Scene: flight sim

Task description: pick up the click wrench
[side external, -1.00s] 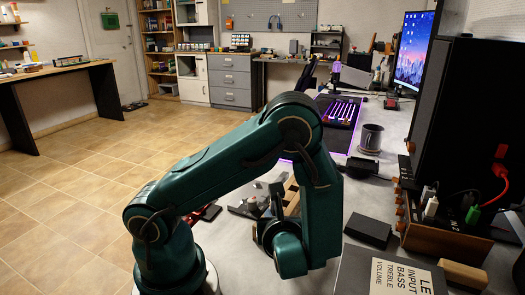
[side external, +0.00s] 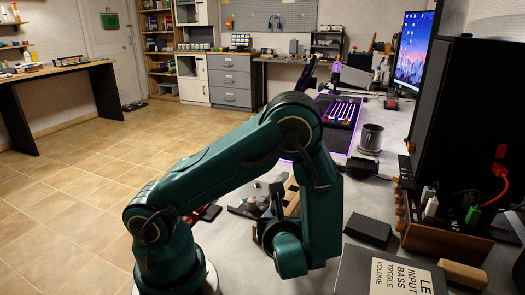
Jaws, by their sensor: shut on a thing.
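My gripper (side external: 277,203) is partly in view beside the wooden block, low over the desk, mostly hidden behind my dark green forearm and wrist. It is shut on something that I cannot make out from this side. I cannot clearly pick out the click wrench in this view. A red and dark object (side external: 207,212) shows behind my arm at the desk's left edge, too covered to name.
A wooden block (side external: 292,198) stands close behind my gripper. A flat black box (side external: 367,230) lies to the right. A lettered box (side external: 385,275) is in front.

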